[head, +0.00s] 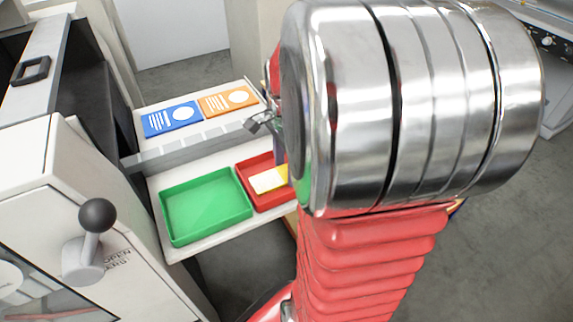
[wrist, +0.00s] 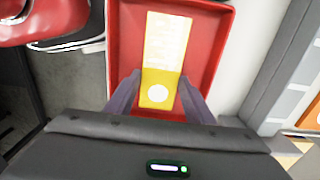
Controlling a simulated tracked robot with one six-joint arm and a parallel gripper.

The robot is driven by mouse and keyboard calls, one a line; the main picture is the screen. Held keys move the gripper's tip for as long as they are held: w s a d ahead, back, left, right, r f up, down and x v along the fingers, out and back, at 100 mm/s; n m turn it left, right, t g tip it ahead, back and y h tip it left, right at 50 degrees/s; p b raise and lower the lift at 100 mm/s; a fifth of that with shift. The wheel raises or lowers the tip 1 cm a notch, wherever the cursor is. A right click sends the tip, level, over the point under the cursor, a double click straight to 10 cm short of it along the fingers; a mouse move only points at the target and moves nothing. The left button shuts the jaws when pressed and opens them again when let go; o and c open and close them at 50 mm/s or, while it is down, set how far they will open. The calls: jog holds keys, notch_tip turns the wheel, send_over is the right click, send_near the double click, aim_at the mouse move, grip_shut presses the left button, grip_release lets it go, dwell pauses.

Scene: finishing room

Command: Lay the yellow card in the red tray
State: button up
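The yellow card (wrist: 162,62), with a pale printed panel and a white disc, lies within the walls of the red tray (wrist: 219,45) in the wrist view. In the head view the yellow card (head: 268,181) shows over the red tray (head: 262,205), partly hidden by my arm. My gripper (wrist: 160,76) has its two fingers down in the tray, one at each long side of the card, near its disc end. The fingertips are at or very close to the card's edges; whether they press on it I cannot tell.
A green tray (head: 205,208) stands empty left of the red one on a pale shelf. Behind a grey ledge lie a blue card (head: 172,119) and an orange card (head: 228,100). A white machine with a black-knobbed lever (head: 97,217) stands at the left.

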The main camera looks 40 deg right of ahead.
aim_at(286, 173)
jog(key=o, duration=0.4)
jog(key=shift+r, duration=0.1)
notch_tip(286, 173, up, 12)
jog(key=shift+r, duration=0.1)
dwell(0.5)
dwell(0.5)
jog(key=shift+s+a+f+n+t, duration=0.3)
jog(key=shift+s+a+n+t, duration=0.55)
jog(key=shift+a+n, duration=2.85)
jog(key=shift+s+a+f+n+t, duration=0.45)
jog(key=shift+a+n+t, duration=0.55)
jog(key=shift+a+n, duration=2.65)
jog(key=shift+s+a+f+n+t, duration=0.2)
jog(key=shift+s+a+n+t, duration=0.65)
jog(key=shift+a+n, duration=2.85)
